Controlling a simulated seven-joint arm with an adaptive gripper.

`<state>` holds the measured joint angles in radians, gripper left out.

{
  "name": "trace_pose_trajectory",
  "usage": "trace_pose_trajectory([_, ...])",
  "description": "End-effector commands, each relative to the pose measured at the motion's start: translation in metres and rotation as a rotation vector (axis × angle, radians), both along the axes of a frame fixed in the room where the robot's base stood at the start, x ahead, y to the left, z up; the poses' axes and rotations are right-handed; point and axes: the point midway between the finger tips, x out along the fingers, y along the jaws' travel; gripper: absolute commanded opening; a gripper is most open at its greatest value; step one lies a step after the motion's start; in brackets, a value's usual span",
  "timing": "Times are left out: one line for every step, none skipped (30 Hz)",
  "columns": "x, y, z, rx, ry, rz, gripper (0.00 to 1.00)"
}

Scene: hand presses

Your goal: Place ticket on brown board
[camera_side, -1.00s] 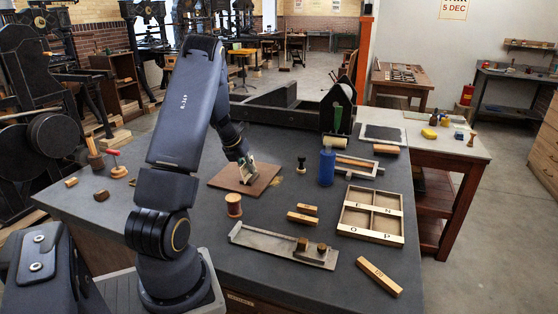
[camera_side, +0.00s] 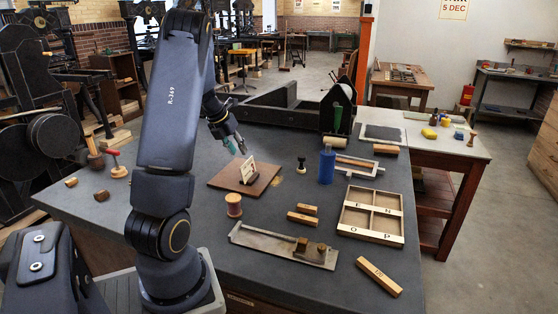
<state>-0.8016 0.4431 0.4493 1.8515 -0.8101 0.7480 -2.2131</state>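The ticket (camera_side: 247,170) is a small cream card with dark marks. It stands upright, slightly tilted, on the brown board (camera_side: 262,185), apparently propped in a small dark holder whose details are too small to tell. The brown board lies flat on the dark table near its middle. My gripper (camera_side: 238,147) is above and a little behind the ticket, apart from it, with its fingers pointing down to the right. The fingers look spread with nothing between them.
A thread spool (camera_side: 234,205) stands just in front of the board. A blue bottle (camera_side: 326,167) and a small dark stamp (camera_side: 301,165) stand to the right. A compartment tray (camera_side: 402,214), a metal composing stick (camera_side: 265,243) and wooden blocks (camera_side: 301,218) lie toward the front.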

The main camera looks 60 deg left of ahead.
Motion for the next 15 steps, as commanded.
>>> trace_pose_trajectory([-0.003, -0.001, 0.008, 0.003, -0.001, -0.002, 0.31])
trace_pose_trajectory([-0.004, -0.001, 0.012, 0.002, -0.001, -0.001, 0.31])
trace_pose_trajectory([-0.006, -0.002, 0.015, 0.002, -0.001, -0.001, 0.31])
trace_pose_trajectory([-0.007, -0.003, 0.018, 0.002, 0.000, -0.002, 0.31])
trace_pose_trajectory([-0.008, -0.004, 0.020, 0.002, 0.000, -0.007, 0.31])
trace_pose_trajectory([-0.006, -0.007, 0.024, 0.008, 0.000, -0.028, 0.31])
trace_pose_trajectory([-0.003, -0.012, 0.027, 0.017, 0.000, -0.062, 0.31])
trace_pose_trajectory([0.001, -0.020, 0.032, 0.031, 0.001, -0.113, 0.31])
trace_pose_trajectory([0.010, -0.035, 0.039, 0.061, 0.004, -0.212, 0.31])
trace_pose_trajectory([0.017, -0.049, 0.046, 0.092, 0.007, -0.314, 0.31])
trace_pose_trajectory([0.026, -0.067, 0.053, 0.131, 0.009, -0.436, 0.31])
trace_pose_trajectory([0.037, -0.096, 0.065, 0.196, 0.011, -0.628, 0.31])
trace_pose_trajectory([0.043, -0.120, 0.074, 0.256, 0.013, -0.792, 0.31])
trace_pose_trajectory([0.049, -0.146, 0.082, 0.322, 0.015, -0.970, 0.31])
trace_pose_trajectory([0.052, -0.181, 0.093, 0.422, 0.019, -1.216, 0.31])
